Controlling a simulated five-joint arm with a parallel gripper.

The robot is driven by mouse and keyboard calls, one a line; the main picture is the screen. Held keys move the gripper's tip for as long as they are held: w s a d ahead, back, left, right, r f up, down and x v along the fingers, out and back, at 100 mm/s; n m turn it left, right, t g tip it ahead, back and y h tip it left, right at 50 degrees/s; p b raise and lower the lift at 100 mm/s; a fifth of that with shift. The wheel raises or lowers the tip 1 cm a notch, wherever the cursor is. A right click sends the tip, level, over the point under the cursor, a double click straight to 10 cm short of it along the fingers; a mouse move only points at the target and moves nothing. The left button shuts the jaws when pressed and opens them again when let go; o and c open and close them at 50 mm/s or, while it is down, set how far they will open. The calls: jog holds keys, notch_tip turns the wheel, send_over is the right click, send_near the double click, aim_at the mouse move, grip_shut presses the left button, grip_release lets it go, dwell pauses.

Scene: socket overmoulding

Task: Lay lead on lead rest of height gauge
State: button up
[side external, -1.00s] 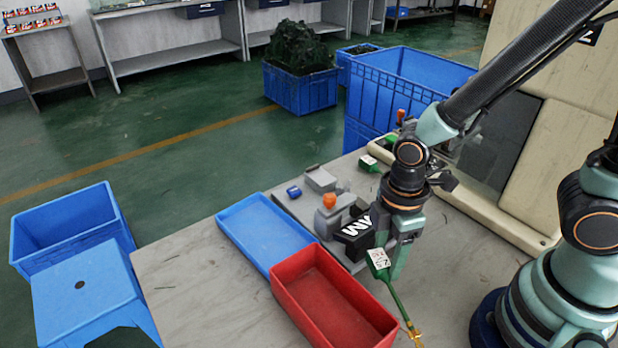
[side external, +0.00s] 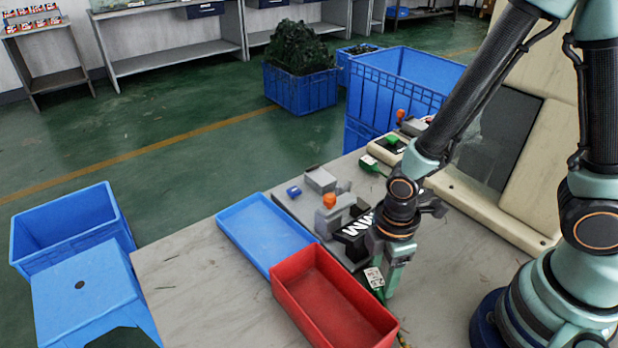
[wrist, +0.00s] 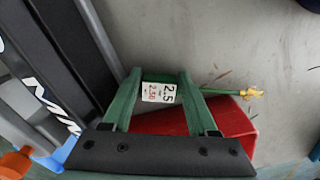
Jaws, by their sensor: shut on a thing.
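My gripper (side external: 385,282) is shut on a green lead with a white label (side external: 374,276), low beside the red tray. In the wrist view the fingers (wrist: 159,78) pinch the lead's green body. Its label (wrist: 159,92) reads 2.5, and its thin green cable runs right to a yellow end (wrist: 252,93). The height gauge is likely the grey fixture with an orange knob (side external: 329,200) and a black block with white letters (side external: 354,232), behind and left of my gripper. The lead rest cannot be made out for certain. Whether the lead touches the table cannot be told.
The red tray (side external: 311,252) is close to my gripper and lies under it in the wrist view (wrist: 232,118). A blue tray (side external: 238,211) is left of the fixture. Another labelled green lead (side external: 371,163) lies farther back by the beige machine (side external: 480,203). Bare table lies right.

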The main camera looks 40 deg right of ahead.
jog(key=shift+f, duration=0.1)
jog(key=o, duration=1.1)
jog(key=w+d+r+m, duration=0.1)
jog(key=r, duration=0.4)
jog(key=w+d+r+m+t, duration=0.1)
jog(key=r+m, duration=0.1)
jog(key=r, duration=0.4)
jog(key=w+d+r+m+t, duration=0.1)
jog(key=r+m, duration=0.1)
jog(key=r, duration=0.4)
jog(key=shift+w+d+r+y, duration=0.15)
jog(key=shift+d+y, duration=0.15)
jog(key=w+d+r+m+t, duration=0.1)
jog(key=d+r+m+t, duration=0.2)
jog(key=d+r+m, duration=0.3)
jog(key=r+m, duration=0.1)
jog(key=m, duration=0.1)
jog(key=shift+w+d+m+t, duration=0.25)
jog(key=shift+w+m+t, duration=0.05)
